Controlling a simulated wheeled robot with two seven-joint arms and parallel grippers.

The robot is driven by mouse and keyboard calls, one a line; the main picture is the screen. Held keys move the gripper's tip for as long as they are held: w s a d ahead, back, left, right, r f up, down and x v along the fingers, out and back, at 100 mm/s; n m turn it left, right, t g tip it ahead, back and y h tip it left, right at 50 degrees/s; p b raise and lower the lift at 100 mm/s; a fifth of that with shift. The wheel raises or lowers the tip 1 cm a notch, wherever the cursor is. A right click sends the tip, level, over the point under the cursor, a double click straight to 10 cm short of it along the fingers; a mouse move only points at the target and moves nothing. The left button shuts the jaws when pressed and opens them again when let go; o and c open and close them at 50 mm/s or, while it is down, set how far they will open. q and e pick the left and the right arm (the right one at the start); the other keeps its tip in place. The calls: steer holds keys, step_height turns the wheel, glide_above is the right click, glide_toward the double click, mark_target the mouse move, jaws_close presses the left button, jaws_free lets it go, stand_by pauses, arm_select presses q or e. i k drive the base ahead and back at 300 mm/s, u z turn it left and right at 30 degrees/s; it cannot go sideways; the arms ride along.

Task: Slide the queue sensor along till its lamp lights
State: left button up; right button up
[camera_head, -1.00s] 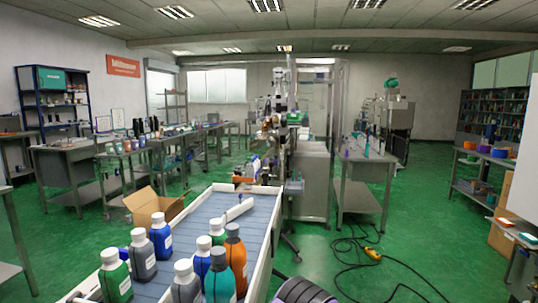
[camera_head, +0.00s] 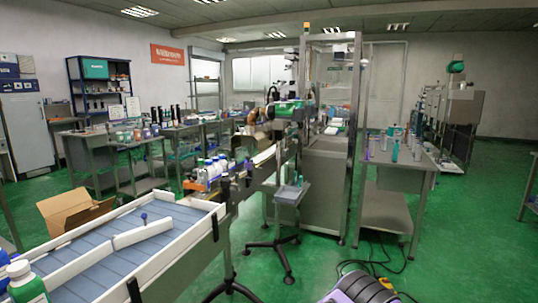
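I cannot pick out the queue sensor or its lamp with certainty. Small dark fittings (camera_head: 225,187) sit along the narrow conveyor beside the machine, too small to make out. Several white-capped bottles (camera_head: 208,172) stand on that conveyor. A dark blue knob on a short post (camera_head: 143,217) stands by a white guide bar on the wide blue-grey infeed table (camera_head: 85,258).
The tall framed machine (camera_head: 328,150) stands at the centre, with a small pedestal stand (camera_head: 290,194) before it. A cardboard box (camera_head: 72,213) is beyond the infeed table. Green floor is open at right.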

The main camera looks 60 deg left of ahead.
mark_target(248, 164)
steer(key=u, duration=1.3)
steer(key=i, duration=3.45)
steer(key=u, duration=1.35)
